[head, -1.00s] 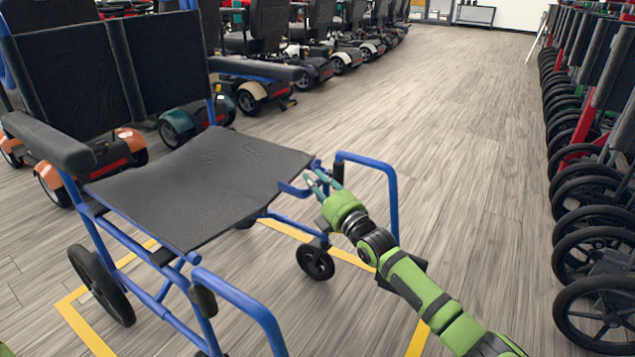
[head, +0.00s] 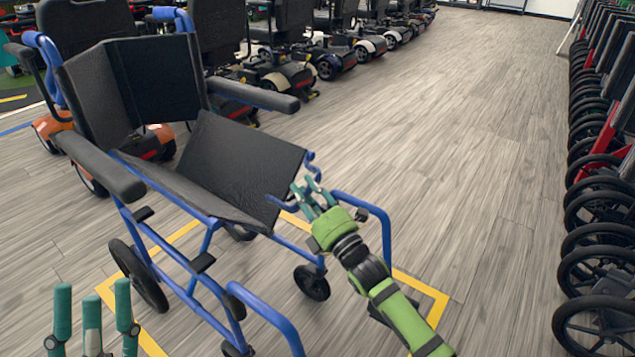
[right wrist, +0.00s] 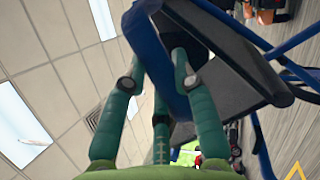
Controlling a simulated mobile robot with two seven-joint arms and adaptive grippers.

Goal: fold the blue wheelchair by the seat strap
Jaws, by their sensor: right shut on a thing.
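The blue wheelchair (head: 262,318) stands at the left of the head view, with its dark seat (head: 245,162) bent into a V and the right half tilted up. Its black backrest (head: 160,85) is creased in the middle. My right gripper (head: 308,188) is at the seat's front right edge. In the right wrist view its teal fingers (right wrist: 160,75) are shut around a blue band, which appears to be the seat strap (right wrist: 152,50); the fingers hide part of it. My left gripper (head: 93,300) is empty at the bottom left, its fingers upright and spread apart.
Yellow floor lines (head: 425,300) surround the wheelchair. A row of scooters (head: 285,70) runs behind it. Folded wheelchairs with black wheels (head: 595,260) line the right side. The wooden floor (head: 470,150) between the rows is clear.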

